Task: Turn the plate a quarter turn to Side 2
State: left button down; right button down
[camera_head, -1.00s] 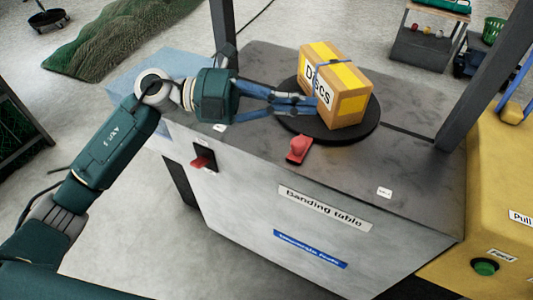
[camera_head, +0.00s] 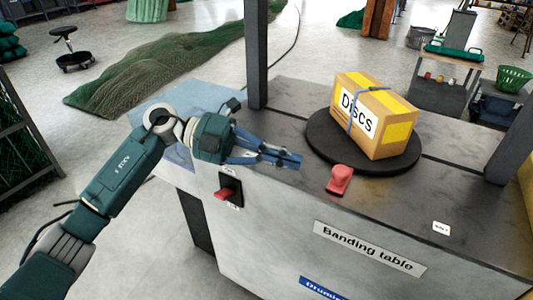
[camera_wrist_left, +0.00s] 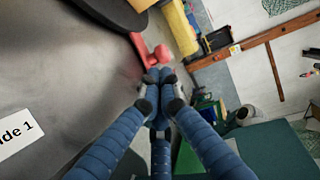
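The plate (camera_head: 322,152) is a round black turntable on the grey banding table (camera_head: 290,110). A cardboard box (camera_head: 375,112) marked DISCS, with yellow panels and a blue band around it, sits on it. My left gripper (camera_head: 297,161) is over the table's front left part, left of the plate and apart from plate and box. In the left wrist view its blue fingertips (camera_wrist_left: 157,82) are together with nothing visible between them. The plate's dark edge (camera_wrist_left: 115,12) shows beyond them. A "Side 1" label, cut off, (camera_wrist_left: 12,132) lies on the table. My right gripper is out of view.
A red knob-like piece (camera_head: 340,180) stands at the table's front edge, close to the plate. A red switch (camera_head: 228,190) is on the table's front. Grey posts (camera_head: 257,55) rise at the table's edges. A small white label (camera_head: 441,228) lies front right.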

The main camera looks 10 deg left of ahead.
pick_arm(q)
jog(key=d, duration=0.3)
jog(key=d+f, duration=0.1)
jog(key=d, duration=0.2)
jog(key=shift+f, duration=0.1)
jog(key=shift+d, duration=0.1)
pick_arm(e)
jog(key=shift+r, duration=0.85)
pick_arm(q)
jog(key=shift+d, duration=0.1)
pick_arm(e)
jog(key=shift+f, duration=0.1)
